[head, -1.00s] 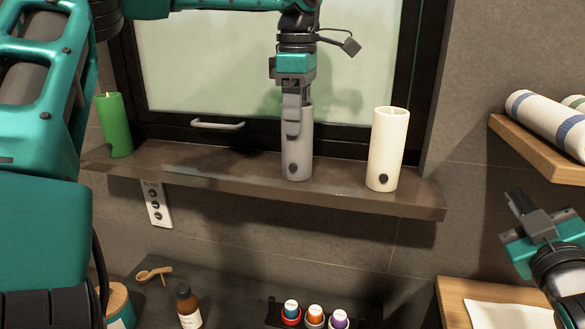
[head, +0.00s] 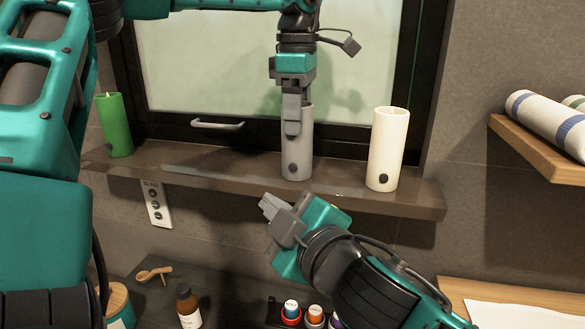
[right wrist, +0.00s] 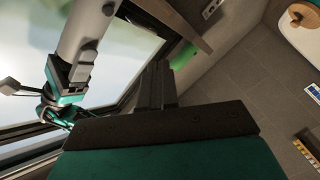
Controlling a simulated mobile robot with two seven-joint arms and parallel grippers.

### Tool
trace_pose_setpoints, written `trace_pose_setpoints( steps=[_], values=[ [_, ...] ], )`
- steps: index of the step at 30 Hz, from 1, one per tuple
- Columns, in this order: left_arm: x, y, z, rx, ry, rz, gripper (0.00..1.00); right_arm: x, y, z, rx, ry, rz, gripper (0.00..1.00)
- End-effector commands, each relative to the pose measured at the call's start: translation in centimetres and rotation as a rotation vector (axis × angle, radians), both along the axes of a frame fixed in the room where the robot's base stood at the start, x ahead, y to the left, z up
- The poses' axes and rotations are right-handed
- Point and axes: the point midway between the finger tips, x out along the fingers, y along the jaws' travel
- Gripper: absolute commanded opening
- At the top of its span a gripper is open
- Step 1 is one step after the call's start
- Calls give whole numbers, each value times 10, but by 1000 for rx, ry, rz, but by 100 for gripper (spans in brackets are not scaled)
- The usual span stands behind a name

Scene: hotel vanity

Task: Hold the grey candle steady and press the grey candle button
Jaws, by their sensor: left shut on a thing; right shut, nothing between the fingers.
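The grey candle (head: 304,150) stands upright on the window shelf, with a dark round button (head: 293,168) low on its front. My left gripper (head: 293,128) comes from above and is shut on the candle's upper rim. My right gripper (head: 267,205) is shut and empty, just below and in front of the shelf edge, apart from the candle. In the right wrist view my right gripper's fingers (right wrist: 156,85) are together. The grey candle (right wrist: 92,22) and its button (right wrist: 88,46) show there at upper left, beside my left gripper (right wrist: 72,75).
A white candle (head: 387,148) stands right of the grey one and a green candle (head: 114,126) far left, on the same brown shelf (head: 225,178). Below are a brown bottle (head: 187,305) and small capped bottles (head: 291,310). Rolled towels (head: 545,118) lie on a right-hand shelf.

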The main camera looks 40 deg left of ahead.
Motion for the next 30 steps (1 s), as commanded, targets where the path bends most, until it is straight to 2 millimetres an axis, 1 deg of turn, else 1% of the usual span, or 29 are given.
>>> trace_pose_setpoints(
  steps=[9,14,17,24,30],
  values=[
    [0,0,1,0,-1,0,23,-1,1,0,-1,-1,2,0],
    [0,0,1,0,-1,0,23,4,4,0,-1,-2,3,0],
    [0,0,1,0,-1,0,23,12,8,0,-2,-2,2,0],
    [0,0,1,0,-1,0,23,43,25,0,-2,-3,0,0],
    [0,0,1,0,-1,0,23,64,37,0,-3,-1,2,0]
  ],
)
